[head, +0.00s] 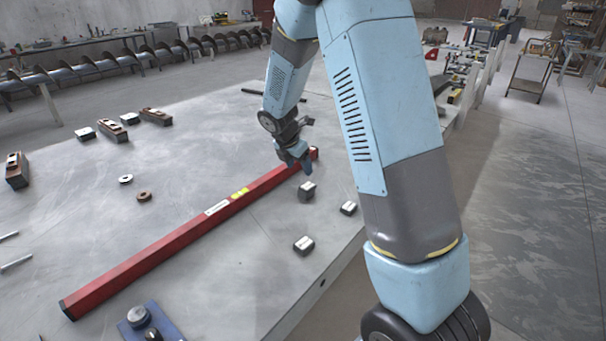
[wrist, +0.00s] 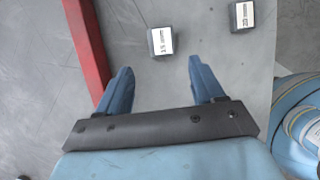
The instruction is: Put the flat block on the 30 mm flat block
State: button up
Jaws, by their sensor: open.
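My gripper (head: 304,168) hangs over the table near the far end of the red bar, open and empty. In the wrist view its two blue fingers (wrist: 160,66) are spread, with nothing between them. A small dark block (wrist: 161,41) with a white label that seems to read 15 lies just beyond the fingertips. A second labelled block (wrist: 241,15) is at the upper right; its number is too small to be sure of. In the head view, three similar blocks lie apart right of the bar: one nearest the gripper (head: 307,192), one near the edge (head: 348,208), one nearer the camera (head: 304,245).
The long red bar (head: 190,233) crosses the grey table (head: 215,150) beside the blocks. Washers (head: 144,196) and more blocks (head: 85,133) lie left of it. A blue fixture (head: 150,325) stands at the front. The table's right edge is close to the blocks.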

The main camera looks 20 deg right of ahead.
jog(key=s+d+r+m+y, duration=0.2)
jog(key=s+d+r+m, duration=0.1)
jog(key=s+r+m, duration=1.15)
jog(key=s+r+m+t+y, duration=0.1)
jog(key=s+r+m, duration=0.4)
jog(key=s, duration=0.5)
jog(key=s+r+m+t, duration=0.1)
jog(key=s+r+m, duration=0.3)
jog(key=s, duration=0.6)
jog(key=shift+s+d+r+m+t+y, duration=0.25)
jog(key=shift+r+m+t+y, duration=0.15)
jog(key=shift+m, duration=0.45)
